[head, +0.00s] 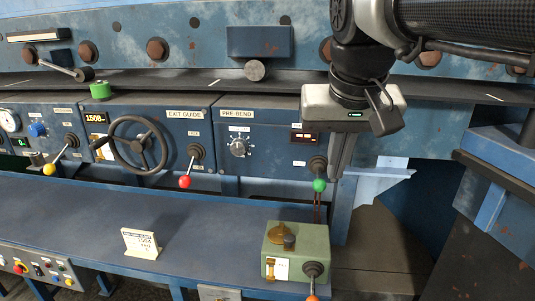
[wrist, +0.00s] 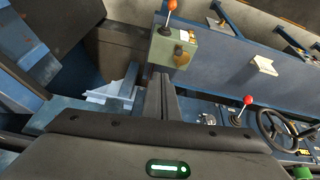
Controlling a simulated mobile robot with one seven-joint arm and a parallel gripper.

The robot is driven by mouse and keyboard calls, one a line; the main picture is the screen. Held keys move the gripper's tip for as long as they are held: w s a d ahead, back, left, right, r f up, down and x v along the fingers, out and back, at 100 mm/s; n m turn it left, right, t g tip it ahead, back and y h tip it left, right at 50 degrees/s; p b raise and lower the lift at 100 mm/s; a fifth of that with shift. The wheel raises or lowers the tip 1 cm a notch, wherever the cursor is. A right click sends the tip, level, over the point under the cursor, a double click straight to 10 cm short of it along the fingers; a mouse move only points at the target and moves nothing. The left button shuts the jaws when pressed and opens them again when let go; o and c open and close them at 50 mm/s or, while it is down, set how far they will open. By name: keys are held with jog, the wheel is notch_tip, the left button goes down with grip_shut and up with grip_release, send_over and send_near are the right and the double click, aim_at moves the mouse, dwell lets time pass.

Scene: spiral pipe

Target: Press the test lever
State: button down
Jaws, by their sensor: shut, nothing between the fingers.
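My gripper (head: 336,174) hangs pointing down in front of the right end of the blue control panel, shut and empty. Its shut fingers also show in the wrist view (wrist: 160,82). In the head view a green-knobbed lever (head: 319,185) appears just left of the fingertips; I cannot tell whether they touch. This lever is not visible in the wrist view. A green box (head: 284,246) on the blue bench carries an orange-knobbed lever (head: 314,270); both also show in the wrist view, the box (wrist: 177,48) and its lever (wrist: 168,18). No readable label says which lever is the test lever.
A red-knobbed lever (head: 185,181), a yellow-knobbed lever (head: 50,169) and a handwheel (head: 138,146) stick out from the panel on the left. A small white sign (head: 142,243) stands on the blue bench (head: 90,215). The bench between sign and green box is clear.

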notch_tip(320, 180, up, 4)
jog(key=m+b, duration=0.1)
jog(key=b, duration=0.1)
send_over(318, 180)
jog(key=s+a, duration=0.3)
jog(key=s, duration=0.2)
jog(key=shift+s+d+g+h, duration=0.15)
jog(key=shift+g+h, duration=0.25)
jog(key=x, duration=1.4)
jog(key=shift+s+d+f+b, duration=0.15)
jog(key=shift+s+d+b, duration=0.05)
jog(key=shift+s+b, duration=0.2)
jog(key=shift+f, duration=0.1)
